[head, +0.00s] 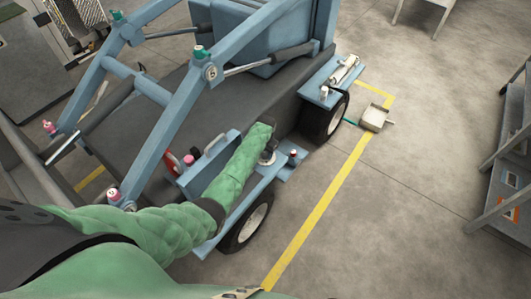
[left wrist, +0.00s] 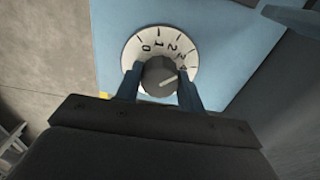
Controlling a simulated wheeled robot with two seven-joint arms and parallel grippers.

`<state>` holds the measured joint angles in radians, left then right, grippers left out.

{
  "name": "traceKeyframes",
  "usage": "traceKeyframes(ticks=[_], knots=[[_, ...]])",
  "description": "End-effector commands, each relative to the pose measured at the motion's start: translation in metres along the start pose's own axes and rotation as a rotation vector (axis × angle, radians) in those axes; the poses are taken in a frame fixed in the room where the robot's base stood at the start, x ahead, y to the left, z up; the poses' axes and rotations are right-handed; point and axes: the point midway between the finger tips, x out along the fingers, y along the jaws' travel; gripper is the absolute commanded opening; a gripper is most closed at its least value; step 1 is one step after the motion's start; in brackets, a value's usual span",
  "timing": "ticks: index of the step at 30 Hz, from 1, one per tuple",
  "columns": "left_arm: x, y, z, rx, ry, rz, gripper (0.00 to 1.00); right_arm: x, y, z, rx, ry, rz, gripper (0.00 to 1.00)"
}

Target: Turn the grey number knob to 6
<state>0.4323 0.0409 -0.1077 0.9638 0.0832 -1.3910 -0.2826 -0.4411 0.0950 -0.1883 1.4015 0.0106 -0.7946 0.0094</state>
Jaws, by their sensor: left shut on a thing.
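In the left wrist view the grey knob (left wrist: 160,76) sits in front of a round white dial (left wrist: 135,50) on a blue panel. The knob's light pointer line points right and slightly up, near the 4. My left gripper (left wrist: 160,86) has one finger on each side of the knob and is shut on it. In the head view my left gripper (head: 267,152) is at the blue machine's side and largely hides the dial. My right gripper is out of view.
The blue machine (head: 175,120) has lift arms, wheels and small coloured caps. A small red-topped part (head: 293,156) stands just right of my gripper. A grey shelf (head: 505,180) stands at right; the floor between is clear.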

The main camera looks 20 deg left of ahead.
Motion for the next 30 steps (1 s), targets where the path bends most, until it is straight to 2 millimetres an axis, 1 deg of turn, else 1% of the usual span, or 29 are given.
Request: traceKeyframes(ticks=[7,13,17,21,27,30], knots=[[-0.001,0.000,0.000,0.035,-0.001,0.000,0.16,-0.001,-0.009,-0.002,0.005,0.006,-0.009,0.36],[-0.002,-0.001,0.000,0.139,-0.001,-0.001,0.16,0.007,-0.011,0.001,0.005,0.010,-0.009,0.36],[-0.002,-0.001,0.000,0.244,0.000,-0.001,0.16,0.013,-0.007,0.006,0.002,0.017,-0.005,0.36],[-0.002,-0.002,0.000,0.373,-0.002,-0.001,0.16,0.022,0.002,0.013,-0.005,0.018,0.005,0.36],[-0.001,-0.001,0.000,0.564,-0.001,-0.001,0.16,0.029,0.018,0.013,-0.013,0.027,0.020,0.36],[-0.001,-0.002,0.000,0.660,-0.001,-0.002,0.16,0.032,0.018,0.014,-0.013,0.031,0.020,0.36]])
